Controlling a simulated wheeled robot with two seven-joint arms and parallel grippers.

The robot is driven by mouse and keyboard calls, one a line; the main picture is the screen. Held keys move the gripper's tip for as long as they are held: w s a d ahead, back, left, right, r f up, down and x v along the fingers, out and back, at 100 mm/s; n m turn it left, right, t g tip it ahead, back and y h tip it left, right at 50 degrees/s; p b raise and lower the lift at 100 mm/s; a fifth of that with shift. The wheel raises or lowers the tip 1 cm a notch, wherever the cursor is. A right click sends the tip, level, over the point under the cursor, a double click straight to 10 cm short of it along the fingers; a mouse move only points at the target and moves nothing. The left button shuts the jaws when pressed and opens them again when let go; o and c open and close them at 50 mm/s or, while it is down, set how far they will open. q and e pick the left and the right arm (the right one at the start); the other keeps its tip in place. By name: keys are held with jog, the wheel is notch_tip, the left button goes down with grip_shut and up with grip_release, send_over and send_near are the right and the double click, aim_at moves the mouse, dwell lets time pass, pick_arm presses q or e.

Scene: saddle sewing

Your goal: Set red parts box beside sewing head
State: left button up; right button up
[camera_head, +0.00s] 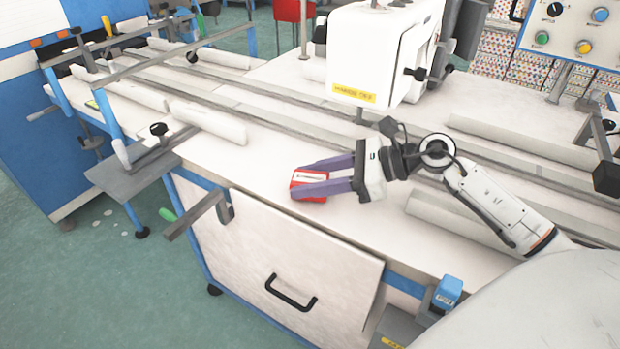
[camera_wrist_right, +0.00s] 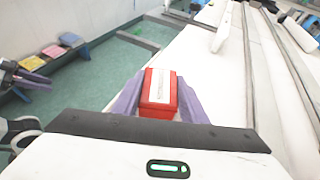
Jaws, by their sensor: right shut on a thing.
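The red parts box (camera_head: 308,184) is a small red block with a white label. It is between the purple fingers of my right gripper (camera_head: 322,178), over the white table top near its front edge. In the right wrist view the red box (camera_wrist_right: 158,92) sits between both fingers of the right gripper (camera_wrist_right: 157,95), which are shut on it. I cannot tell whether the box touches the table. The white sewing head (camera_head: 375,55) with a yellow label stands behind and to the right of the box.
The white table top (camera_head: 265,160) is clear left of the box. Long rails (camera_head: 270,103) and white bars (camera_head: 208,122) run across the table behind it. A control panel (camera_head: 578,30) stands at the back right. A drawer front with a black handle (camera_head: 291,292) is below the table edge.

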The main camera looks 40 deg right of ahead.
jog(key=shift+f, duration=0.25)
jog(key=o, duration=1.2)
jog(key=shift+r, duration=0.1)
